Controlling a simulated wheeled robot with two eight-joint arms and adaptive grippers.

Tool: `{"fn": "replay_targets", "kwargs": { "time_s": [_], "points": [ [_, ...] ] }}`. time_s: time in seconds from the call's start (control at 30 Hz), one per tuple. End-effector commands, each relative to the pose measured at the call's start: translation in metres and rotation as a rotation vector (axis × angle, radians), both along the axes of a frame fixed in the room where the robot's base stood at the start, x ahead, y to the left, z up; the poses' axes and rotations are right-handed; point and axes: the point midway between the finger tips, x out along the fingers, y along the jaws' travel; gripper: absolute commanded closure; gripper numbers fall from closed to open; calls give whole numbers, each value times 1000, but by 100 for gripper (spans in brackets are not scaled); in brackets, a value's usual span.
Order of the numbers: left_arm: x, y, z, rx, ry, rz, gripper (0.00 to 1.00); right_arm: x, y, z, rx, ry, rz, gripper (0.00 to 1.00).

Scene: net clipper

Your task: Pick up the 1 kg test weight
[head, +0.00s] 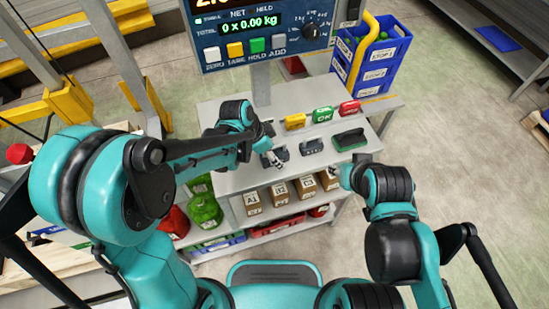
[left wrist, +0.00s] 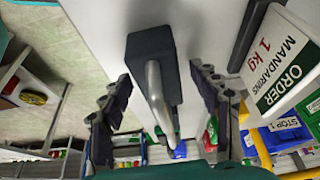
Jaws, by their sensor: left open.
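A dark block with a silver bar-like handle, which looks like the test weight (left wrist: 151,52), is in the left wrist view. No 1 kg marking is readable on it. My left gripper (left wrist: 163,92) is open, with one finger on each side of the block and its handle, and gaps on both sides. In the head view my left gripper (head: 274,158) is low over the left part of the grey bench, and largely hides what is under it. My right gripper (head: 345,176) is by the bench's front right edge, too small to read its jaws.
Yellow, green and red blocks sit behind. A scale display (head: 262,33) rises at the back. An order sign (left wrist: 284,62) is close to the right finger.

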Motion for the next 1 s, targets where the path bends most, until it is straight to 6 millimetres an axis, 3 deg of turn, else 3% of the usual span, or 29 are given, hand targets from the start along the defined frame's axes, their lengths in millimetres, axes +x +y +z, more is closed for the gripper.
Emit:
{"fn": "replay_targets", "kwargs": {
  "time_s": [0.2, 0.43, 0.8, 1.0],
  "points": [
    [0, -1, -1, 0, 0, 0, 38, 0, 0, 0, 0, 0, 0, 60],
    [0, 0, -1, 0, 0, 0, 99, 0, 0, 0, 0, 0, 0, 60],
    [0, -1, 1, -1, -1, 1, 100, 0, 0, 1, 0, 0, 0, 60],
    [0, -1, 12, -1, -1, 1, 100, 0, 0, 6, 0, 0, 0, 60]
  ]
}}
